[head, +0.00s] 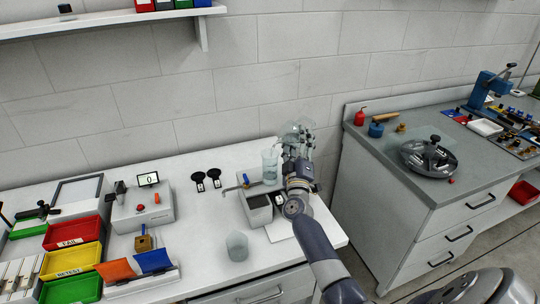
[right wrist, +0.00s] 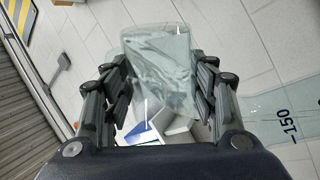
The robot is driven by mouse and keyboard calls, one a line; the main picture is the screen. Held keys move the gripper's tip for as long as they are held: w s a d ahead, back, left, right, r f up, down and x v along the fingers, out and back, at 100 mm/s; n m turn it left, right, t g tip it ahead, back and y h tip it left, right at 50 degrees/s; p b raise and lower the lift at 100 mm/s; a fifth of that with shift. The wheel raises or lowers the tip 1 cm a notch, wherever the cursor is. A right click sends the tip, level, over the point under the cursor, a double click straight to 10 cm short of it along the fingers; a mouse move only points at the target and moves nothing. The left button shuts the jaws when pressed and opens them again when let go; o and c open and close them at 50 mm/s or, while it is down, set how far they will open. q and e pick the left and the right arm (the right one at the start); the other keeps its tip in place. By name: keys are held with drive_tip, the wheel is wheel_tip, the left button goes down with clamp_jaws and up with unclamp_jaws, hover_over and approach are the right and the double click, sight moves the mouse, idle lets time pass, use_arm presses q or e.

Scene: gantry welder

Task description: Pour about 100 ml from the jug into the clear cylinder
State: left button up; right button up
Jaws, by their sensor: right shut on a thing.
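My right gripper (head: 298,142) is above the back of the white bench, shut on a clear jug (head: 289,130). In the right wrist view the jug (right wrist: 158,70) is between the two fingers and looks tilted. The clear cylinder (head: 270,166) stands just left of the gripper in the head view, close to the jug. Part of the cylinder (right wrist: 285,112) shows at the right of the right wrist view, with a 150 mark. Liquid levels are too unclear to read. My left gripper is not in view.
A grey box (head: 257,209) sits below the cylinder in the picture. A grey workbench (head: 430,185) with tools stands at right.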

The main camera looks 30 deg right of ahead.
drive_tip(key=shift+f+n+t+y+b, duration=0.25)
drive_tip(key=shift+n+t+y+b, duration=0.15)
drive_tip(key=shift+n+b, duration=0.55)
drive_tip(key=shift+a+r+n+b, duration=0.1)
drive_tip(key=shift+r+n+b, duration=0.15)
drive_tip(key=shift+n, duration=0.3)
drive_tip(key=shift+c, duration=0.2)
drive_tip(key=r+m+p, duration=0.1)
drive_tip(key=m+p, duration=0.1)
drive_tip(key=p, duration=0.1)
drive_tip(key=shift+r+m+g+p, duration=0.15)
drive_tip(key=shift+m+g+p, duration=0.15)
drive_tip(key=shift+p, duration=0.05)
drive_tip(key=f+m+g+p, duration=0.1)
drive_tip(key=m, duration=0.1)
drive_tip(key=f+m+h, duration=0.1)
drive_tip(key=shift+m+g+p, duration=0.4)
drive_tip(key=shift+s+d+f, duration=0.1)
drive_tip(key=shift+d+f, duration=0.1)
drive_tip(key=shift+d+f+m, duration=0.1)
drive_tip(key=shift+f+m, duration=0.1)
drive_tip(key=shift+m, duration=0.5)
drive_tip(key=shift+s+d+f+m+g+h, duration=0.15)
drive_tip(key=shift+d+f+m+g, duration=0.2)
drive_tip(key=shift+f+m, duration=0.25)
drive_tip(key=shift+s+d+f+m+g+h, duration=0.15)
drive_tip(key=shift+d+f+m+g, duration=0.2)
drive_tip(key=shift+f, duration=0.4)
